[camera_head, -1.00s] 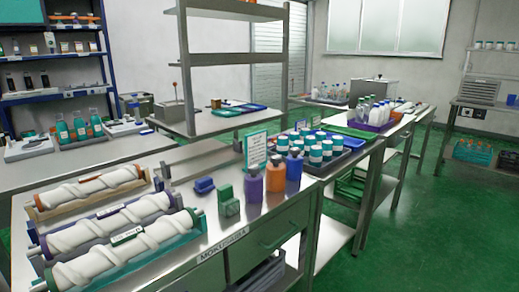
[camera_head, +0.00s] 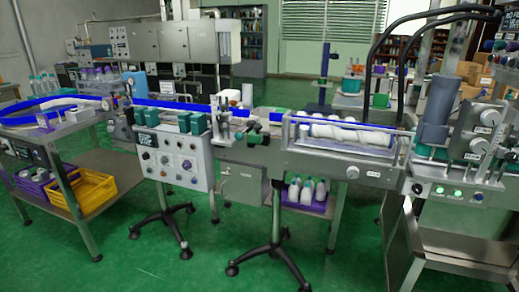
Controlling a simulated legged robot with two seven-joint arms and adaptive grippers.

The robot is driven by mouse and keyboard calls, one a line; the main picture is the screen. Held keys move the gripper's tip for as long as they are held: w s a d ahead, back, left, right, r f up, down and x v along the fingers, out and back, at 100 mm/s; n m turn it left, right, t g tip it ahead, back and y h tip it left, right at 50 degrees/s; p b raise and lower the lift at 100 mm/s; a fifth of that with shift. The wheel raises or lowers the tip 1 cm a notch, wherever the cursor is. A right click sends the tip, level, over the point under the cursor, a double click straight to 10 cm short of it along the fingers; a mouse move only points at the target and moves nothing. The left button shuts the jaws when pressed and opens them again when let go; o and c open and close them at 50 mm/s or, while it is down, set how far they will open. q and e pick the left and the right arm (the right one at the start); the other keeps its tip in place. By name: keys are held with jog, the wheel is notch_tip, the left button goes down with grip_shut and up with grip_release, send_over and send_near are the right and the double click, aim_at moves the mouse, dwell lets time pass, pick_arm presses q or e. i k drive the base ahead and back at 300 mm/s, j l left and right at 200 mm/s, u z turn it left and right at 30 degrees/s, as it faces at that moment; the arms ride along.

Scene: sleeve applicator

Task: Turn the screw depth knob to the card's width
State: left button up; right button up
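A white feed screw (camera_head: 350,133) lies level in a clear-sided housing on the conveyor line, right of the middle. A round pale knob (camera_head: 352,172) sits on the front of that housing, with a small white label (camera_head: 373,174) beside it. The label is too small to read, so I cannot tell whether this is the screw depth knob. More round dials (camera_head: 483,118) are on the machine at the right. I cannot make out a card with a width. Neither of my grippers shows.
A control panel (camera_head: 175,160) with several knobs hangs on the line's front. Tripod feet (camera_head: 272,250) spread over the floor. A trolley with a yellow crate (camera_head: 97,189) stands left. A steel stand (camera_head: 450,250) stands at right front. Green floor (camera_head: 150,265) is open in front.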

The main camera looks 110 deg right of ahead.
aim_at(352, 173)
jog(key=z, duration=3.5)
